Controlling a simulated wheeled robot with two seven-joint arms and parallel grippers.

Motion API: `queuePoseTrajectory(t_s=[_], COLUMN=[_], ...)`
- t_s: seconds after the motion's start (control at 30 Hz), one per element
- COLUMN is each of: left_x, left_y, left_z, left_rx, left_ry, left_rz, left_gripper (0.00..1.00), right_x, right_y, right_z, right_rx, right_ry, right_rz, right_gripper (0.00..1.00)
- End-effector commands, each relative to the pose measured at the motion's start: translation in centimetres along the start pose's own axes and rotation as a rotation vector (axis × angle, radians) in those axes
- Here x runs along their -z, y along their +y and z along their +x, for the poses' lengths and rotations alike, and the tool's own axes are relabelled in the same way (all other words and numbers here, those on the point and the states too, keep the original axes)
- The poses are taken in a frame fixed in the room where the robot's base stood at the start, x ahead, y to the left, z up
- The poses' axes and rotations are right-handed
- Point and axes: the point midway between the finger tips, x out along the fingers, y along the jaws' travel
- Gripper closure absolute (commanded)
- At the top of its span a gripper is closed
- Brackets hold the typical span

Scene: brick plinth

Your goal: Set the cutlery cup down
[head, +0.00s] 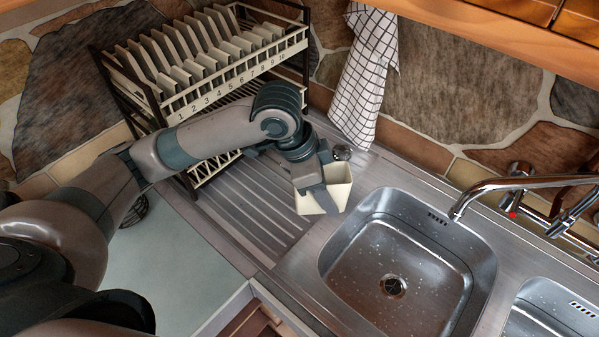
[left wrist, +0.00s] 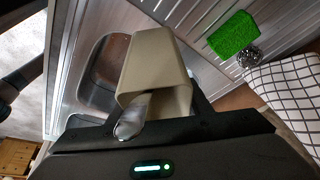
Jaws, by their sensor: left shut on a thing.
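The cream cutlery cup (head: 341,192) is at the left edge of the sink, over the steel drainboard. My left gripper (head: 322,186) is shut on it from above, with a dark finger across its near side. In the left wrist view the cup (left wrist: 157,62) lies between the fingers, its open mouth towards the camera. A shiny rounded metal end, like a spoon (left wrist: 133,117), sticks out of the mouth. I cannot tell whether the cup's base touches the drainboard. My right gripper is not in view.
The ribbed drainboard (head: 240,205) is clear left of the cup. The sink basin (head: 415,262) is on the right, with a tap (head: 505,183). A plate rack (head: 210,75) stands behind. A scourer (head: 342,152), green sponge (left wrist: 233,33) and checked towel (head: 363,75) are close by.

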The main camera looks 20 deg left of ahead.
Motion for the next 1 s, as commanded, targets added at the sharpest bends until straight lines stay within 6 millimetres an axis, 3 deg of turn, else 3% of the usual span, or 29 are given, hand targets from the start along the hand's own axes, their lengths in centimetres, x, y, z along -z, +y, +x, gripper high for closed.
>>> queuePoseTrajectory(t_s=[0.17,0.37,0.8,1.0], left_x=[-0.1,-1.5,-9.3,-11.4], left_y=[-0.1,-0.8,-5.0,-6.2], left_z=[0.0,0.2,1.9,2.5], left_rx=[0.001,0.001,0.001,0.001], left_ry=[0.0,-0.003,-0.005,-0.002], left_rz=[-0.002,-0.006,-0.009,-0.004], left_gripper=[0.78,0.78,0.78,0.78], right_x=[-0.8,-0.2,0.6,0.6], right_y=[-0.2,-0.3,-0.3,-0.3], right_z=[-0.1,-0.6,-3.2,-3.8], right_rx=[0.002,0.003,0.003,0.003], right_ry=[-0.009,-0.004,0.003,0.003], right_rz=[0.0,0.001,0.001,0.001], right_gripper=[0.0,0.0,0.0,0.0])
